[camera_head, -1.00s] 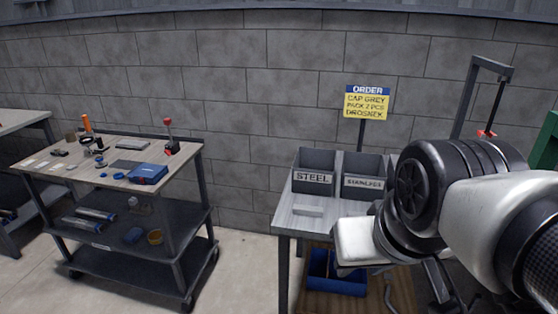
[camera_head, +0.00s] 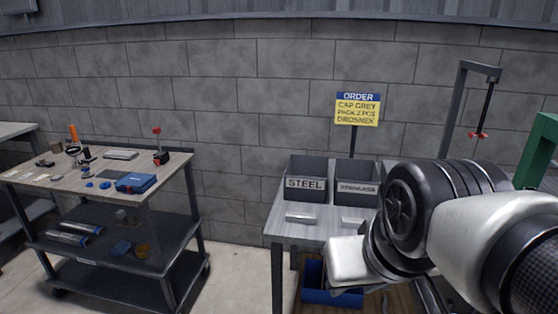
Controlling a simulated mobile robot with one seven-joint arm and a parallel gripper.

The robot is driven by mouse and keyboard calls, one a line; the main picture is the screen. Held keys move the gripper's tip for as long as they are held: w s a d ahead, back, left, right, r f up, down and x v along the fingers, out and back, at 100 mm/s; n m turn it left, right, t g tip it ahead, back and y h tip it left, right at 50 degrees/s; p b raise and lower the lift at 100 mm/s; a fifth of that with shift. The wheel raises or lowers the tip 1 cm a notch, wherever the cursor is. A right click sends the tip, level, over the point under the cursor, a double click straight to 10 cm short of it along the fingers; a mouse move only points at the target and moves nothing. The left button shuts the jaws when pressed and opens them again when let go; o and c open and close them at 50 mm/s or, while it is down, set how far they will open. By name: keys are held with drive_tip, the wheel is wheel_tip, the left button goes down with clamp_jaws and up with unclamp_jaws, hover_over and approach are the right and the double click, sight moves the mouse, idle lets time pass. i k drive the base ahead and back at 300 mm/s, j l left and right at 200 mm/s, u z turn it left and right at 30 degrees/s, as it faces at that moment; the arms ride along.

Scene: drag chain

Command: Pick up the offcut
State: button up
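A small light-grey bar (camera_head: 300,218), which may be the offcut, lies flat on the grey table (camera_head: 287,232) in front of the STEEL bin (camera_head: 305,184). A second small pale piece (camera_head: 338,222) lies to its right, close to my arm, partly hard to make out. I cannot tell which of the two is the offcut. The white end of my arm with my gripper (camera_head: 346,262) hangs at the table's front, right of and nearer than the bar. The fingers are hidden, so I cannot see their opening or any held thing.
The STAINLESS bin (camera_head: 356,187) stands beside the STEEL bin, under an order sign (camera_head: 357,108). A blue crate (camera_head: 318,290) sits below the table. A dark cart (camera_head: 120,236) with tools and a blue case (camera_head: 136,182) stands left, with open floor between.

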sight(291, 216)
drive_tip(key=l+z, duration=0.5)
drive_tip(key=z, duration=0.15)
drive_tip(key=l+z, duration=0.35)
drive_tip(key=i+j, duration=0.1)
drive_tip(key=j, duration=0.25)
drive_tip(key=i+j, duration=0.15)
drive_tip(key=j, duration=0.25)
drive_tip(key=i+j, duration=0.1)
drive_tip(key=j, duration=0.25)
drive_tip(key=i+j, duration=0.1)
drive_tip(key=j, duration=0.25)
drive_tip(key=i+j, duration=0.1)
drive_tip(key=j, duration=0.25)
drive_tip(key=i+j, duration=0.15)
drive_tip(key=j, duration=0.25)
